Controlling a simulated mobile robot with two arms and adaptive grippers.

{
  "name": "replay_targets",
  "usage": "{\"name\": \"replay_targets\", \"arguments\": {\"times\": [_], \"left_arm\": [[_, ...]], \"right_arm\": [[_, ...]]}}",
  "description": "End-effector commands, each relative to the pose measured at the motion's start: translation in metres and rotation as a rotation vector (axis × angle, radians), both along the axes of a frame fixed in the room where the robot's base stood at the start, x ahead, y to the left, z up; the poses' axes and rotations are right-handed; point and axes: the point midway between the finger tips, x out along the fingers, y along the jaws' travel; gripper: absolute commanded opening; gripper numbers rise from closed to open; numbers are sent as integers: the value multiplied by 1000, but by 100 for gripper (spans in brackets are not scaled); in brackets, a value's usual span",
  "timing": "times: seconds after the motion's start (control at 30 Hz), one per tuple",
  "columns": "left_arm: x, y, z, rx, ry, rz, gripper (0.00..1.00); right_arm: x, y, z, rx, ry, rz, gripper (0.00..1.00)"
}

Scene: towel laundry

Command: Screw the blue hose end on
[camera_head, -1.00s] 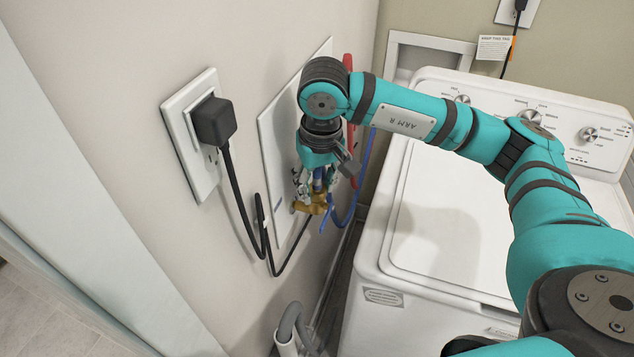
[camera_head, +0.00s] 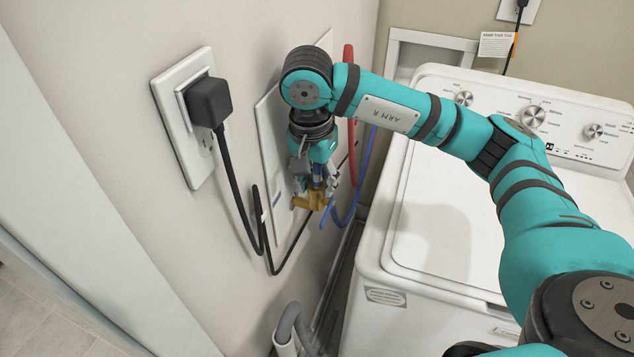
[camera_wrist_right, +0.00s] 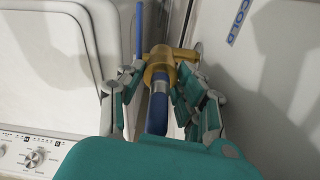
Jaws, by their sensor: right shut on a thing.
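The blue hose end (camera_wrist_right: 157,104), with a silvery collar, meets the brass valve (camera_wrist_right: 160,66) in the right wrist view. In the head view the brass valve (camera_head: 312,202) sticks out from the wall box, with a blue lever (camera_head: 327,212) beside it. My right gripper (camera_head: 315,184) is directly above the valve, its fingers around the hose end and shut on it. The wrist view shows the lever (camera_wrist_right: 138,35) left of the hose end. My left gripper is not in view.
A red hose (camera_head: 350,150) and the blue hose (camera_head: 351,195) hang just right of the gripper. A black plug (camera_head: 209,102) and its cord (camera_head: 233,180) are on the wall to the left. The white washer (camera_head: 440,210) stands right; a grey drain hose (camera_head: 291,318) is below.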

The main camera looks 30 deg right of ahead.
Motion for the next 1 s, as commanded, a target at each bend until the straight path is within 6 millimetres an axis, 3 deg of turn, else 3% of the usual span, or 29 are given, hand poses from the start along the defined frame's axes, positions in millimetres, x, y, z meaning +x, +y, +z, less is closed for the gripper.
{"name": "replay_targets", "arguments": {"times": [0.2, 0.47, 0.5, 0.67, 1.0], "left_arm": [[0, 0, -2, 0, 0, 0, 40], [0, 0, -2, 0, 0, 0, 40], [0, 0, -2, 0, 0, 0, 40], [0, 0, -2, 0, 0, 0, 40], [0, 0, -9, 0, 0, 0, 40]], "right_arm": [[0, 0, 1, 0, -2, -278, 2], [0, 0, 1, 1, -3, -305, 2], [0, 0, 1, 1, -3, -305, 38], [0, 0, 1, 1, -3, -303, 59], [1, 0, 1, 1, -4, -237, 61]]}}
